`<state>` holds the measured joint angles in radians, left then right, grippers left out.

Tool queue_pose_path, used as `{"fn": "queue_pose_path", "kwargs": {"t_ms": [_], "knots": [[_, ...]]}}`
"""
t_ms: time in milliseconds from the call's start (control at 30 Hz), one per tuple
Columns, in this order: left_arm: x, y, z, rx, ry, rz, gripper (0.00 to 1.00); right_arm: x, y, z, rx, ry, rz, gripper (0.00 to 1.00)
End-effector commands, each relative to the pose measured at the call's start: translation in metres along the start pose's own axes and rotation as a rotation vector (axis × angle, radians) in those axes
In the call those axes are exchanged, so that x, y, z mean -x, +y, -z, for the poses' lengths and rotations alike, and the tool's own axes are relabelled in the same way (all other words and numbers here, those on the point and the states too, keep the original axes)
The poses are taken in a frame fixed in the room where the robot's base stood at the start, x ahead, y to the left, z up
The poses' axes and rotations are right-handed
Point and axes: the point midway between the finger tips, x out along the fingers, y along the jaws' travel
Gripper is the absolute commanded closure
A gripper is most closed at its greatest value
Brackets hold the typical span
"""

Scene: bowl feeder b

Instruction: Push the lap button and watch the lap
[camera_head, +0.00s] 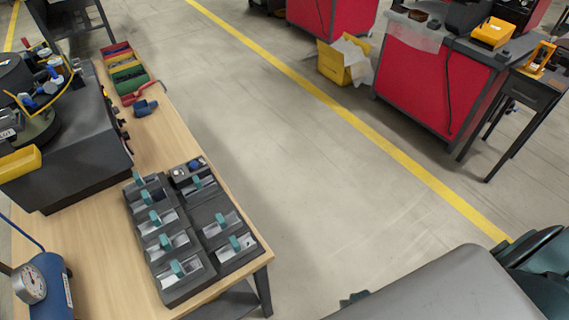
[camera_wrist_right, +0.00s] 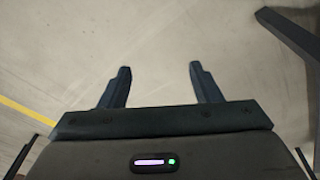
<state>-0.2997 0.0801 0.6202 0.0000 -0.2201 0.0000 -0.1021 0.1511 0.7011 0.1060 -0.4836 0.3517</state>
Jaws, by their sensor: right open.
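A dark bowl feeder machine (camera_head: 75,140) stands on the wooden table at the left, with a round bowl on top holding blue and yellow parts. Small knobs or buttons show along its right side, too small to read; I cannot tell which one, if any, is the lap button. A small black box (camera_head: 188,174) with a blue round top sits at the back of the grey bins. My right gripper (camera_wrist_right: 160,75) is open and empty above bare floor in the right wrist view, its fingers apart. My left gripper is not in view.
Grey bins (camera_head: 212,234) with teal tabs fill the table's (camera_head: 88,236) front right. A blue cylinder with a gauge (camera_head: 30,284) is at the lower left. Coloured trays (camera_head: 124,68) and a blue tool (camera_head: 145,108) lie farther back. Open floor (camera_head: 330,190) lies right of the table; red cabinets (camera_head: 435,85) stand beyond.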

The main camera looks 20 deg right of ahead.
Motion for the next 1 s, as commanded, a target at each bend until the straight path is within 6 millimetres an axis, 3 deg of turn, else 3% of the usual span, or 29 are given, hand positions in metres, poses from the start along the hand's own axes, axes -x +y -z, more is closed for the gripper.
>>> {"fn": "queue_pose_path", "kwargs": {"t_ms": [33,100,200,333,500,733,867,1000], "knots": [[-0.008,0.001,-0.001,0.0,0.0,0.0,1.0,-0.013,0.004,-0.038,0.069,-0.012,-0.001,0.42],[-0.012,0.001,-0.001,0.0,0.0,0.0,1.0,-0.021,0.01,-0.08,0.17,-0.016,0.001,0.42],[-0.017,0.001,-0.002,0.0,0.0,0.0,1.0,-0.027,0.015,-0.128,0.289,-0.02,0.008,0.42],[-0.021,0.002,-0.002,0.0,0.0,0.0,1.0,-0.029,0.02,-0.169,0.393,-0.023,0.016,0.42],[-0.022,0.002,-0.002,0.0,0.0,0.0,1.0,-0.029,0.021,-0.189,0.446,-0.021,0.021,0.42],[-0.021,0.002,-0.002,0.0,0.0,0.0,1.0,-0.029,0.021,-0.189,0.448,-0.021,0.021,0.42],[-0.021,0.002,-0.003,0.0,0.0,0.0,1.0,-0.029,0.021,-0.189,0.447,-0.022,0.021,0.64],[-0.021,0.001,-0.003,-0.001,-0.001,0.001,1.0,-0.029,0.021,-0.189,0.446,-0.022,0.021,0.64]]}}
